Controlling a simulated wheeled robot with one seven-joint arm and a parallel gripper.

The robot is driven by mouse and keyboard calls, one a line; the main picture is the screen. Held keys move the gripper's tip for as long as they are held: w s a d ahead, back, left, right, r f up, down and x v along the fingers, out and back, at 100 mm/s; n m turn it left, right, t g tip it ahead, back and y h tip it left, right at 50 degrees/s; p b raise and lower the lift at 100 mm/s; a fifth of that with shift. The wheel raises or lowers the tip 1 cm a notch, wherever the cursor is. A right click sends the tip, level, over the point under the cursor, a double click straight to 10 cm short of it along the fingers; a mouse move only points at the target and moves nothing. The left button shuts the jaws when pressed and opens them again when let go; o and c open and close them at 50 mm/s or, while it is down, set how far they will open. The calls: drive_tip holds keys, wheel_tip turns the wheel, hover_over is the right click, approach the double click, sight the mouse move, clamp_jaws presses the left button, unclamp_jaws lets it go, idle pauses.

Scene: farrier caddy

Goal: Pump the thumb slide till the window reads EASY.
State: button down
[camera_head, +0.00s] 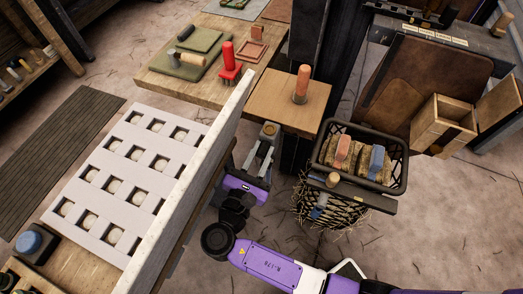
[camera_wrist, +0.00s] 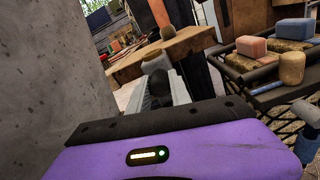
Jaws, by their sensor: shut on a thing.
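My gripper (camera_head: 264,143) is in the middle of the head view, just right of the pale upright board. It is shut on a small dark thing with a tan rounded top (camera_head: 269,129).
The pale board (camera_head: 205,165) stands close on the left, beside a white panel with square holes (camera_head: 128,180). A black crate (camera_head: 391,187) with brushes is at right.

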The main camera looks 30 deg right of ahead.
drive_tip(key=shift+r, duration=0.3)
drive_tip(key=c, duration=1.3)
unclamp_jaws()
drive_tip(key=shift+o, duration=0.7)
drive_tip(key=shift+f, duration=0.1)
drive_tip(key=v, duration=0.7)
drive_tip(key=shift+s+a+b, duration=0.25)
drive_tip(key=shift+a+b, duration=0.05)
drive_tip(key=shift+b, duration=0.05)
